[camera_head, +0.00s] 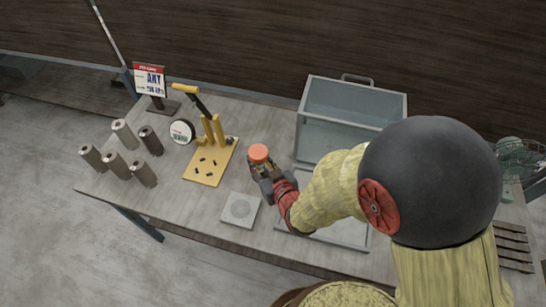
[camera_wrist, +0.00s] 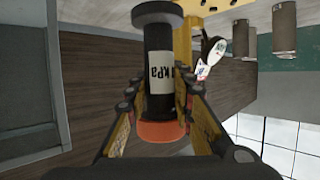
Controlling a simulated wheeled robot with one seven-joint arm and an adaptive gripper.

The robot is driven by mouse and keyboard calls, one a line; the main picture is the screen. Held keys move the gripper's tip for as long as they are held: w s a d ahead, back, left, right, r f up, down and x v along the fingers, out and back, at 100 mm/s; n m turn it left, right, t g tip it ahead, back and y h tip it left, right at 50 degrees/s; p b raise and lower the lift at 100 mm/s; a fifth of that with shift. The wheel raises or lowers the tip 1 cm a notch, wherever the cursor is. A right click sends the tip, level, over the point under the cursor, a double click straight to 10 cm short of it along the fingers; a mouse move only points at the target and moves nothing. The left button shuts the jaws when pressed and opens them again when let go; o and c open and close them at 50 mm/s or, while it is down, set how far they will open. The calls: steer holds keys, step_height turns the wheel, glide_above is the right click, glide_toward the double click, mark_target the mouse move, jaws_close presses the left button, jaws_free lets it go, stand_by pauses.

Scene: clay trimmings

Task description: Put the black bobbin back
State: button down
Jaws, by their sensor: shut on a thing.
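The black bobbin (camera_wrist: 158,45) has a flanged end, a white label with dark lettering and an orange end. My gripper (camera_wrist: 157,110) is shut around it near the orange end, with one finger on each side in the wrist view. In the head view the orange end (camera_head: 258,152) points up, and my gripper (camera_head: 262,172) holds the bobbin above the table, right of the yellow stand. Most of its black body is hidden there by the fingers. A flat light plate with a round mark (camera_head: 240,209) lies on the table just below and left of my gripper.
A yellow lever stand (camera_head: 208,165) has a round white-faced disc (camera_head: 182,131) beside it. Several grey cylinders (camera_head: 115,164) stand at the left. A sign (camera_head: 150,80) stands behind. A grey open-topped bin (camera_head: 345,145) stands at the back right. The table (camera_head: 190,205) is clear at the front left.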

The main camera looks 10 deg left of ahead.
steer(key=shift+w+a+r, duration=0.1)
steer(key=shift+w+r, duration=0.2)
steer(key=shift+r, duration=0.05)
steer(key=shift+w+a+f+b, duration=0.35)
steer(key=shift+w+a+f, duration=0.25)
steer(key=shift+w+f, duration=1.6)
steer(key=shift+w+a+f+b, duration=0.4)
steer(key=shift+w+a+f, duration=0.15)
steer(key=shift+w+f, duration=1.65)
steer(key=shift+w+a+f+b, duration=0.35)
steer(key=shift+w+a+f, duration=0.25)
steer(key=shift+w+f, duration=1.55)
steer(key=shift+w+r, duration=0.1)
steer(key=c, duration=1.5)
jaws_free()
steer(key=shift+c, duration=0.2)
